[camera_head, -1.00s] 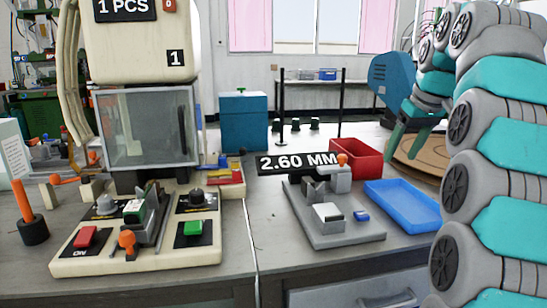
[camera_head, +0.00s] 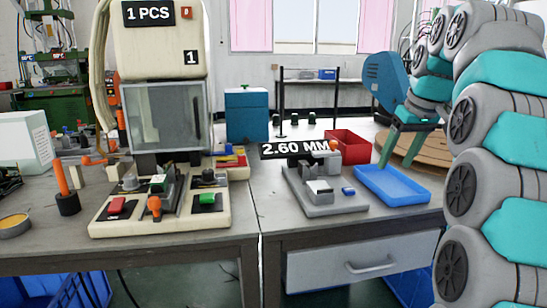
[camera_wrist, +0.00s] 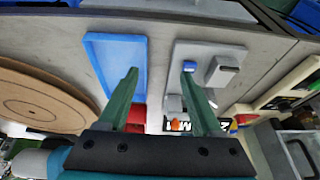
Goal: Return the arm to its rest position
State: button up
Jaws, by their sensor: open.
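My arm is folded up along the right side of the head view. My gripper (camera_head: 397,158) hangs from it with its two green fingers pointing down, above and behind the blue tray. In the wrist view my gripper (camera_wrist: 160,72) has its fingers spread wide with nothing between them. Beyond the fingers are the blue tray (camera_wrist: 100,55) on the left and the grey gauge fixture (camera_wrist: 190,55) on the right. The fingers look clear of both.
The cream press machine (camera_head: 160,220) stands on the left table. The grey fixture with the 2.60 MM display (camera_head: 325,207), the blue tray (camera_head: 422,194) and a red bin (camera_head: 348,147) are on the right table. A round wooden disc (camera_head: 405,150) lies behind my gripper.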

jog(key=s+a+f+g, duration=0.2)
jog(key=s+a+f, duration=0.35)
jog(key=s, duration=0.25)
jog(key=s+a+f+g, duration=0.1)
jog(key=s+a+f, duration=0.3)
jog(key=s+f, duration=0.3)
jog(key=s+a+f+m+g, duration=0.1)
jog(key=s+f, duration=0.7)
jog(key=s, duration=0.3)
jog(key=s+a+f+m+g+h, duration=0.1)
jog(key=s+f, duration=0.7)
jog(key=s, duration=0.3)
jog(key=shift+s+a+f+g, duration=0.3)
jog(key=shift+s+g, duration=0.05)
jog(key=shift+g, duration=0.05)
